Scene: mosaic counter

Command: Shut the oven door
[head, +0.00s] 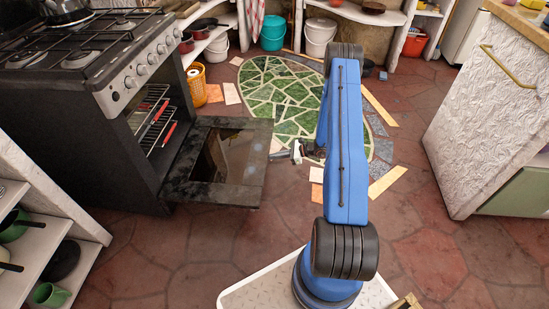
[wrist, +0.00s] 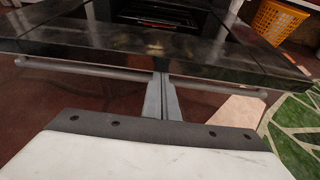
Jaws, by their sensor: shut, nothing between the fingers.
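The black oven (head: 75,135) stands at the left in the head view. Its door (head: 218,165) is folded down, lying about level above the floor, with racks showing in the open cavity. My gripper (head: 273,156) is just off the door's outer edge, its fingers pointing at the door. In the wrist view the door (wrist: 215,58) spans the top, with a grey bar handle (wrist: 75,68) along its near edge. The closed, empty fingers (wrist: 160,76) reach the handle near its middle. I cannot tell whether they touch it.
An orange basket (head: 196,86) stands on the floor beyond the door. Open shelves (head: 35,250) stand at near left, and a white cabinet (head: 475,120) at right. The stone floor with a green mosaic (head: 283,95) is mostly clear.

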